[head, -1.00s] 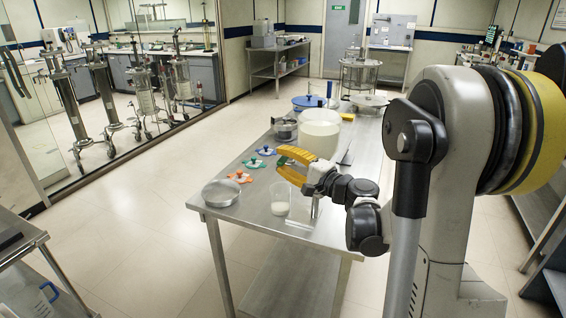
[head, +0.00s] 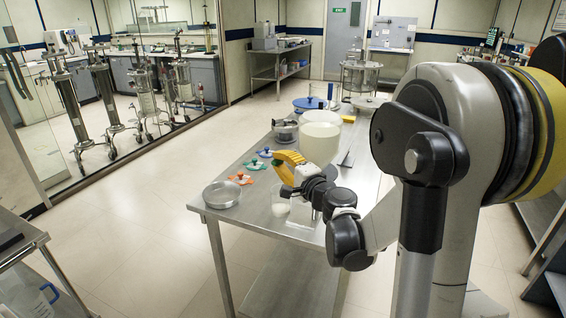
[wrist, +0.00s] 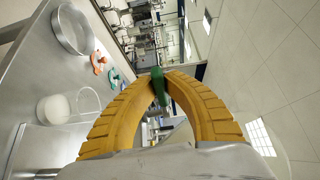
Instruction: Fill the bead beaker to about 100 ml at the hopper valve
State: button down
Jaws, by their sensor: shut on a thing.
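My gripper (head: 284,163) has yellow ribbed fingers, shut at their tips on a green handle (wrist: 160,88) in the wrist view. I take the handle to be the hopper valve's; its joint to the hopper is hidden. The white hopper (head: 319,143) stands on the steel table just behind my gripper. The clear bead beaker (head: 280,209) stands upright on the table below my gripper, holding white beads in its lower part. It also shows in the wrist view (wrist: 68,107), apart from my fingers. Its graduations are too small to read.
A round metal pan (head: 221,194) sits near the table's front left corner. Orange (head: 240,178), green (head: 252,163) and blue (head: 264,154) knobbed pieces lie behind it. A blue lid (head: 308,103) is farther back. The floor left of the table is clear.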

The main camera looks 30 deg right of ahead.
jog(key=shift+w+a+m+h, duration=0.15)
jog(key=shift+w+m+h, duration=0.15)
jog(key=shift+m+h, duration=0.45)
jog(key=shift+w+a+m+h, duration=0.1)
jog(key=shift+w+m+h, duration=0.2)
jog(key=shift+h, duration=0.75)
jog(key=c, duration=1.5)
grip_release()
jog(key=shift+o, duration=0.2)
jog(key=s+a, duration=0.1)
jog(key=s, duration=1.1)
jog(key=shift+a, duration=0.3)
